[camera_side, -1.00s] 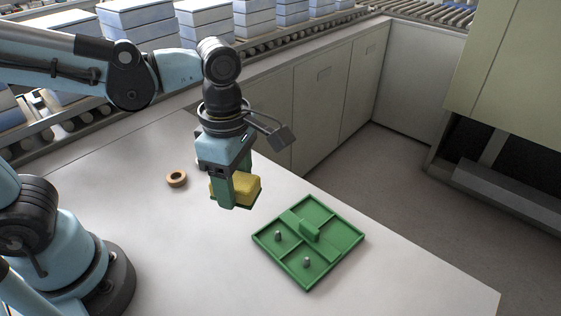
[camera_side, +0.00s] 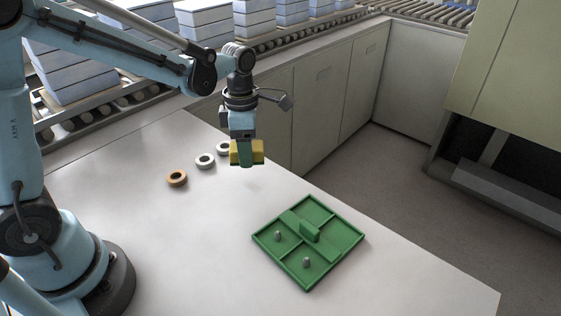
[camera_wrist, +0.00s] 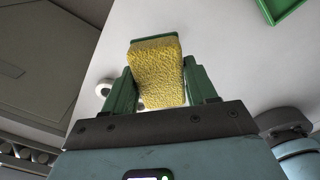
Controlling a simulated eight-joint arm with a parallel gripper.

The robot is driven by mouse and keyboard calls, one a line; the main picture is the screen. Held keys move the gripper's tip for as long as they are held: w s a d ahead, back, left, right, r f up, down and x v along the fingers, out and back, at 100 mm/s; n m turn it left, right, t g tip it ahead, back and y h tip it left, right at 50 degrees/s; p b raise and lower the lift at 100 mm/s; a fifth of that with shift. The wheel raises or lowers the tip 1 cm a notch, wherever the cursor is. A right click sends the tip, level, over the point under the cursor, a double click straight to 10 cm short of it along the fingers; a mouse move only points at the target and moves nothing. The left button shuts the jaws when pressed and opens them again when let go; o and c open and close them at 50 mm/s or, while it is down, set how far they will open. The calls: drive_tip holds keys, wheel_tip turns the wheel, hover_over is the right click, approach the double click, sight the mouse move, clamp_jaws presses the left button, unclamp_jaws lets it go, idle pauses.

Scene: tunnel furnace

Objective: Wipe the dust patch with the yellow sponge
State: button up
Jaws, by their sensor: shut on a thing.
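My gripper (camera_side: 246,160) is shut on the yellow sponge (camera_side: 259,151) and holds it over the far part of the pale table, near the table's edge. In the wrist view, the sponge (camera_wrist: 158,75) sits between the two green fingers, with a thin green strip along its far end. It appears to be above the surface, but the exact gap is hard to judge. I cannot clearly make out the dust patch; only a faint grey shade shows on the table below the gripper, and it may be a shadow.
A green divided tray (camera_side: 335,259) with two grey pegs and a green block lies front right.

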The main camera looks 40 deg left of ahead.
sight(249, 179)
wheel_tip(249, 179, down, 6)
drive_tip(key=shift+r, duration=0.15)
drive_tip(key=shift+d+f, duration=0.2)
drive_tip(key=shift+f, duration=0.05)
drive_tip(key=shift+d+f, duration=0.15)
drive_tip(key=shift+d, duration=0.65)
drive_tip(key=shift+c, duration=0.4)
drive_tip(key=shift+d, duration=1.15)
drive_tip(key=shift+a, duration=2.15)
wheel_tip(249, 179, up, 2)
drive_tip(key=shift+r, duration=3.1)
drive_tip(key=shift+f, duration=0.15)
